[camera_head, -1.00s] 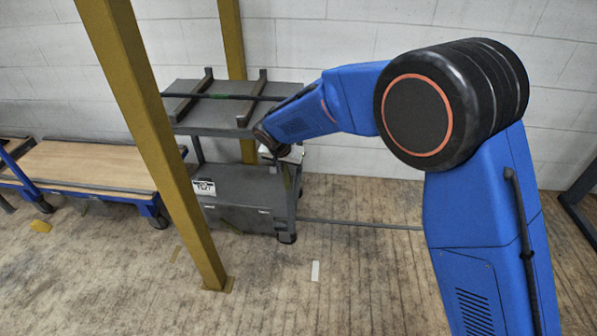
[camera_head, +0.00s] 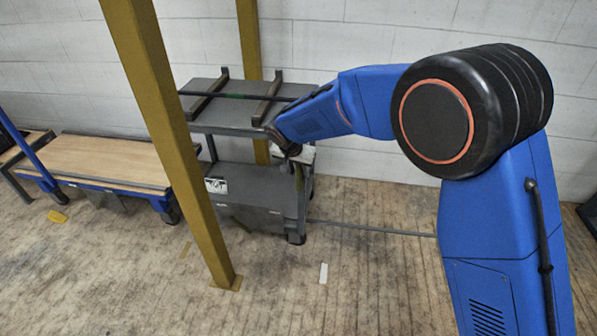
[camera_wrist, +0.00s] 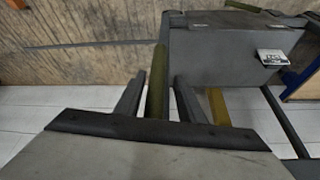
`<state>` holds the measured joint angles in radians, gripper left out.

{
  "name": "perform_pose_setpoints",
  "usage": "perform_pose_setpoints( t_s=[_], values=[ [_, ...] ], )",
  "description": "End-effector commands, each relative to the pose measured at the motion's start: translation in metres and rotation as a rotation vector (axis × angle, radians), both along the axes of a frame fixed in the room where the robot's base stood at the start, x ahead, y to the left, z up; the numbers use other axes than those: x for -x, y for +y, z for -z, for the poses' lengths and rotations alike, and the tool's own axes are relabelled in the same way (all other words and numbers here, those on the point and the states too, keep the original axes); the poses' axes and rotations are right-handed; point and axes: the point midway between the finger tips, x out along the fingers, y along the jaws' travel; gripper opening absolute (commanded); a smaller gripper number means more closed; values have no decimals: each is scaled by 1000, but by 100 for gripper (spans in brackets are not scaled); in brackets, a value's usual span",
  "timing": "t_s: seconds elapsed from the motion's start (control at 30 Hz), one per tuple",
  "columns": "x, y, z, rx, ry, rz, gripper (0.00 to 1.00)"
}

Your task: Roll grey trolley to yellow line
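The grey trolley (camera_head: 240,187) stands upright with two shelves, behind the front yellow post. Its upper shelf (camera_head: 215,117) carries two dark cradles and a thin dark rod. My gripper (camera_head: 292,154) is at the trolley's right end. In the wrist view, the two grey fingers of my gripper (camera_wrist: 158,88) stand apart on either side of an olive upright bar (camera_wrist: 157,75), with narrow gaps visible. I cannot make out a clear yellow line on the floor.
A yellow post (camera_head: 180,150) stands in front of the trolley and another (camera_head: 248,45) behind it. A blue flatbed cart (camera_head: 110,160) with a wooden deck is at left. A thin grey strip (camera_head: 370,229) crosses the floor at right. Open floor lies in front.

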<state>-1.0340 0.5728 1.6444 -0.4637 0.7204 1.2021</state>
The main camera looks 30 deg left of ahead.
Motion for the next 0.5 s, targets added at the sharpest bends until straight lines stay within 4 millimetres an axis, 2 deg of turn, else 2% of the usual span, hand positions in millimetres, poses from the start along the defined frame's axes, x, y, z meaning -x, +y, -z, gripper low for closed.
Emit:
perform_pose_setpoints(
  t_s=[0.5],
  values=[
    [37, -4, -89, -3, -2, -1, 36]
  ],
)
